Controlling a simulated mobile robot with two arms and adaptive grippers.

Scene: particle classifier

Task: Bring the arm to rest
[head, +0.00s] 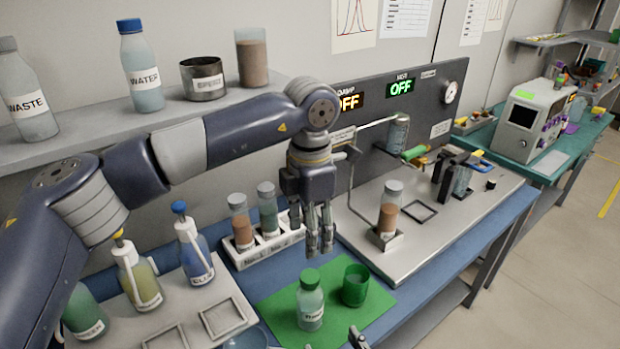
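My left arm comes in from the left and reaches across the bench. Its gripper (320,246) points down above the bench, between the vial rack and the steel plate. Its fingers look close together from this angle, and I see nothing held between them. Whether they are fully shut cannot be told. A small dark tip (358,339) at the bottom edge may be part of my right gripper; most of it is out of frame.
Near the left gripper are a white rack (268,250) with vials, a green mat (275,309) with a bottle (310,300) and green cup (355,286), and a steel plate (440,235) with a vial (389,208). Spray bottles (195,252) stand left. A shelf (120,128) runs behind my arm.

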